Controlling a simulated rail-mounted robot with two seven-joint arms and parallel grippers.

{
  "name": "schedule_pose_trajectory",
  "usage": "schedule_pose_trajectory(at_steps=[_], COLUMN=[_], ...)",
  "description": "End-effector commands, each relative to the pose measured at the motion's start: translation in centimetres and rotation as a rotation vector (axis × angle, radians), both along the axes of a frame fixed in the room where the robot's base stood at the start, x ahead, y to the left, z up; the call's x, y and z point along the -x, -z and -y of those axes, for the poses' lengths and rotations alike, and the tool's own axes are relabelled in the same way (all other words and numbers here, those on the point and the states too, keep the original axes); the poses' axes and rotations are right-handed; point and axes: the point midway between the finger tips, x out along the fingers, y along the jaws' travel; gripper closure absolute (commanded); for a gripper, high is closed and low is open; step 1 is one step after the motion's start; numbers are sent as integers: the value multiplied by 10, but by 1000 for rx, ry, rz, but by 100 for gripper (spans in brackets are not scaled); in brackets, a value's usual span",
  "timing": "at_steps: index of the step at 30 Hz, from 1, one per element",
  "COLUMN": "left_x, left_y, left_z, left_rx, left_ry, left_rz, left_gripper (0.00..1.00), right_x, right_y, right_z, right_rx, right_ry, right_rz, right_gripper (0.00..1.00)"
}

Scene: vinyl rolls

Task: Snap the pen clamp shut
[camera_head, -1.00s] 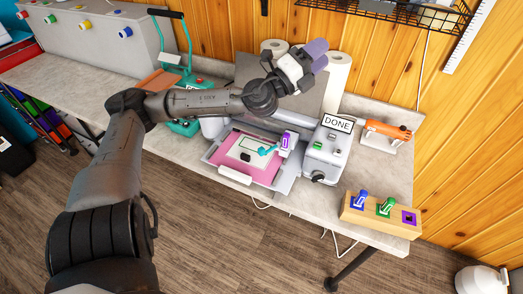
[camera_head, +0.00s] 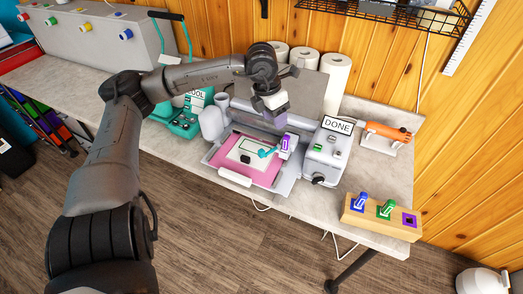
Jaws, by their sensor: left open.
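The purple pen (camera_head: 286,143) stands in its holder on the cutting machine's carriage. A small teal lever (camera_head: 266,152), which looks like the pen clamp, sticks out to the left of the pen over the mat; whether it touches the pen is too small to tell. My left gripper (camera_head: 273,112) is open and empty. It points downward above the back of the machine, up and slightly left of the pen in the picture and apart from it. My right gripper is not in view.
The pink-edged mat (camera_head: 231,174) lies in the cutting machine (camera_head: 292,181). Right of it are a control box with a DONE sign (camera_head: 337,125), an orange-handled tool (camera_head: 388,130) and a wooden pen block (camera_head: 381,221). White rolls (camera_head: 337,80) stand behind. A teal press (camera_head: 184,122) stands left.

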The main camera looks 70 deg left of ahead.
Motion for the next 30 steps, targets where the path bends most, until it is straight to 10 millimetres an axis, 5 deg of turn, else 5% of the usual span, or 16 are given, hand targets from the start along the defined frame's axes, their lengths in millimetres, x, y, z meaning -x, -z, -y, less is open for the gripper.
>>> schedule_pose_trajectory(at_steps=[6,14,25,30], left_x=[30,34,34,33], left_y=[4,21,90,118], left_z=[-12,-13,-13,-13], left_rx=[-66,-68,-70,-71], left_ry=[-72,-121,-118,-119], left_rz=[-189,-215,-216,-213], left_gripper=[53,53,53,53], right_x=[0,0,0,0], right_y=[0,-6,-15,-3], right_z=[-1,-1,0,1], right_rx=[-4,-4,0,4], right_ry=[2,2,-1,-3], right_rz=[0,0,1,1], right_gripper=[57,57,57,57])
